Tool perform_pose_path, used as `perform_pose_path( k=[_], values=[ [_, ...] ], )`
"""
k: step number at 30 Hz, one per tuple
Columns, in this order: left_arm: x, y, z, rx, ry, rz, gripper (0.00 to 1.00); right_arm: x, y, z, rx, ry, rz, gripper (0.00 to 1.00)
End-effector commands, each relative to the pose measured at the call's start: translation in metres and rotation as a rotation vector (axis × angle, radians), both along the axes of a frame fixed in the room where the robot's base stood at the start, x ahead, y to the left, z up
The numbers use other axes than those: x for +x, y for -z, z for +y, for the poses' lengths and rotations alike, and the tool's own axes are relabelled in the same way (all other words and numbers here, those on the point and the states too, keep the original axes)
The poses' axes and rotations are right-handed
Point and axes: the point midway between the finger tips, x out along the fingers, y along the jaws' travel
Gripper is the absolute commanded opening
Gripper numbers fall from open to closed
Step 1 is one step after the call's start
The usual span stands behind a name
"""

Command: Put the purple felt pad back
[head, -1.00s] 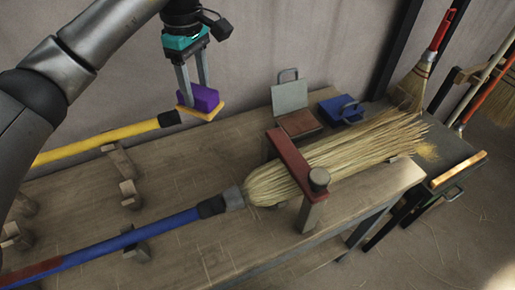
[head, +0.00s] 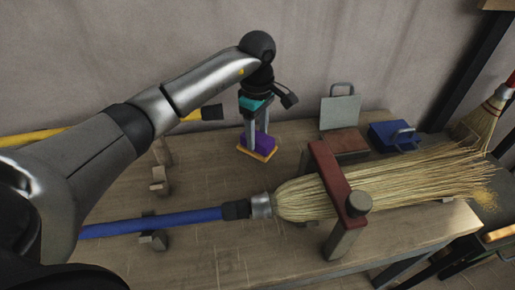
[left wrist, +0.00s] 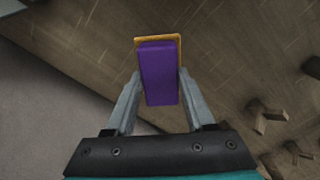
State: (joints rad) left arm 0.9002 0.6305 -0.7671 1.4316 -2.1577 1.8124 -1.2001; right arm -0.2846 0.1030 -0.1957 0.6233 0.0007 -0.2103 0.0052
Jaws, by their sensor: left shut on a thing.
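The purple felt pad (head: 264,141) is a purple block on a thin orange base. My left gripper (head: 257,141) is shut on it, one finger on each side, above the back part of the wooden bench (head: 205,190). In the left wrist view the pad (left wrist: 158,75) sits between the two grey fingers, with the orange base beyond it. Whether the base touches the bench I cannot tell. My right gripper is not in view.
The straw broom (head: 400,182) lies under a red clamp bar (head: 338,185). A yellow handle (head: 35,136) lies behind my arm.

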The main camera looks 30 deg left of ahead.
Motion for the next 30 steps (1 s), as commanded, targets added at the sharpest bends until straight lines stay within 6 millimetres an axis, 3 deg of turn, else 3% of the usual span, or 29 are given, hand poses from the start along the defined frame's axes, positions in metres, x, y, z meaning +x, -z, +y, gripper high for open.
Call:
perform_pose_path(
  k=[4,12,23,24,30],
  values=[
    [0.000,0.010,0.000,-0.001,-0.001,0.000,0.02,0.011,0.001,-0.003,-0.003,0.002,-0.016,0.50],
    [0.000,0.046,0.000,0.000,-0.001,0.000,0.02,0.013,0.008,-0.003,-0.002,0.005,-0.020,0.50],
    [0.000,0.049,0.000,0.001,0.000,-0.001,0.02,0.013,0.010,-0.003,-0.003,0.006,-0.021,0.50],
    [0.000,0.049,0.000,0.001,0.000,-0.001,0.55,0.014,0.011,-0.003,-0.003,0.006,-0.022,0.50],
    [0.000,0.048,0.000,0.000,0.000,-0.001,0.78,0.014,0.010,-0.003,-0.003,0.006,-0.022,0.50]
  ],
)
